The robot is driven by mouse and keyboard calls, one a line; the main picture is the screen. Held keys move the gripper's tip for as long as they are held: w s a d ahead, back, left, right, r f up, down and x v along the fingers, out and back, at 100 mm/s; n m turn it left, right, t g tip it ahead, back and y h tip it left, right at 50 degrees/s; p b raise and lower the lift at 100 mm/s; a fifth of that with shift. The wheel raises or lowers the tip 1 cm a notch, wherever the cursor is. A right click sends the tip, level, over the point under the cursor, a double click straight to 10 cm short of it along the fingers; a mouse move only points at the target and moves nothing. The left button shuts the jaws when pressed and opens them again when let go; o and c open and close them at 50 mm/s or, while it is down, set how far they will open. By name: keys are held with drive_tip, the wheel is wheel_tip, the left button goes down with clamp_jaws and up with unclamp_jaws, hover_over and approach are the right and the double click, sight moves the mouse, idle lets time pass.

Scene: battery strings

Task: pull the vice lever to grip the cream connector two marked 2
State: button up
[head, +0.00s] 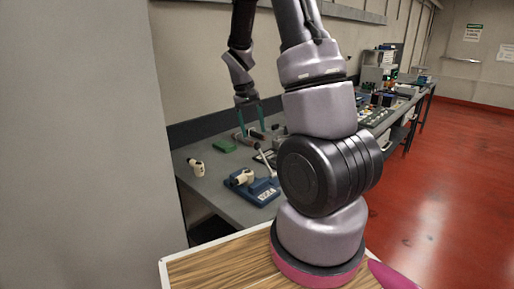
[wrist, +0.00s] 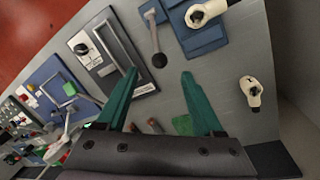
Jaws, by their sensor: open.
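The blue vice (head: 262,192) sits on the grey bench, and its plate shows at the top of the wrist view (wrist: 208,44). A cream connector (head: 242,177) rests at the vice; it also shows in the wrist view (wrist: 205,12). A second cream connector (head: 196,168) lies loose on the bench to the left, at right in the wrist view (wrist: 251,90). I cannot read a 2 on either. The vice lever (wrist: 154,36) is a grey rod with a dark knob (wrist: 159,60). My gripper (wrist: 160,75), with teal fingers, is open and empty, its tips near the knob but apart.
A green block (head: 221,146) lies on the bench behind the loose connector. A panel with a large handle (wrist: 108,50) stands beside the lever. Farther along the bench are more devices and a blue tray (wrist: 57,88). Bare bench lies around the loose connector.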

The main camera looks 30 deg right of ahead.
sight(257, 145)
drive_tip(key=f, duration=0.2)
drive_tip(key=d+f, duration=0.1)
drive_tip(key=f, duration=0.4)
drive_tip(key=shift+s+d+f, duration=0.2)
drive_tip(key=shift+d+f, duration=0.05)
drive_tip(key=shift+f, duration=0.1)
clamp_jaws()
